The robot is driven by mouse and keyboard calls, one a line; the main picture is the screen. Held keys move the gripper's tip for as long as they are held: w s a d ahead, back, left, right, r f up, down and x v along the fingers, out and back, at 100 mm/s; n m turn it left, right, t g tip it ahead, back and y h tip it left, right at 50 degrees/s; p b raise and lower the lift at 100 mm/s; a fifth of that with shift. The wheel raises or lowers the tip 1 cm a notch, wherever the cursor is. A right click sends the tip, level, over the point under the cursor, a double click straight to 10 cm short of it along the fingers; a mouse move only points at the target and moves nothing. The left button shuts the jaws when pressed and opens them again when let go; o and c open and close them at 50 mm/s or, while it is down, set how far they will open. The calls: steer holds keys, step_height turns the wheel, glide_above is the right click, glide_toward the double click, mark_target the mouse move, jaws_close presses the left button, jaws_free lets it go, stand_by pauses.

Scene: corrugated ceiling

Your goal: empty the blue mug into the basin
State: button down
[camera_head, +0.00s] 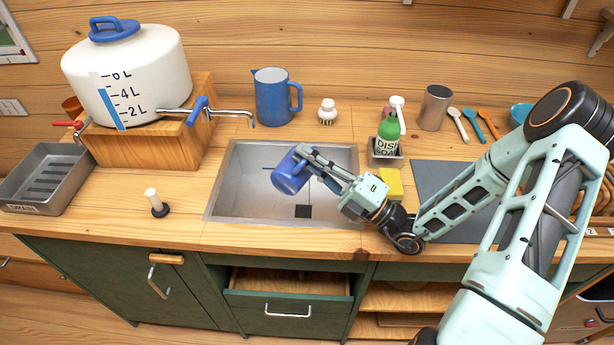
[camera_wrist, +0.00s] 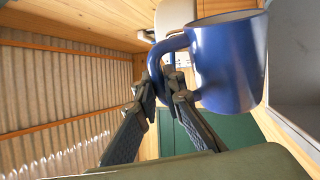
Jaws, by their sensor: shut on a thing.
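The blue mug (camera_head: 289,175) is held in the air over the grey metal basin (camera_head: 236,170), tilted well over from upright. My gripper (camera_head: 308,152) is shut on the mug's handle, coming from the right. In the wrist view, the mug (camera_wrist: 230,62) fills the upper right, with its handle between the fingertips of my gripper (camera_wrist: 166,88). The inside of the mug is hidden, so I cannot tell whether it holds anything. No falling stream shows. A dark square drain lies on the basin floor.
A blue pitcher (camera_head: 272,97) and a brush (camera_head: 327,112) stand behind the basin. A dish soap bottle (camera_head: 388,135) and yellow sponge (camera_head: 391,184) are at its right. A white water tank (camera_head: 130,75) with taps stands left, with a plunger-like stopper (camera_head: 156,203) in front.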

steer(key=shift+w+d+r+m+t+p, duration=0.25)
steer(key=shift+w+r+m+t+p, duration=0.2)
steer(key=shift+m+p, duration=0.55)
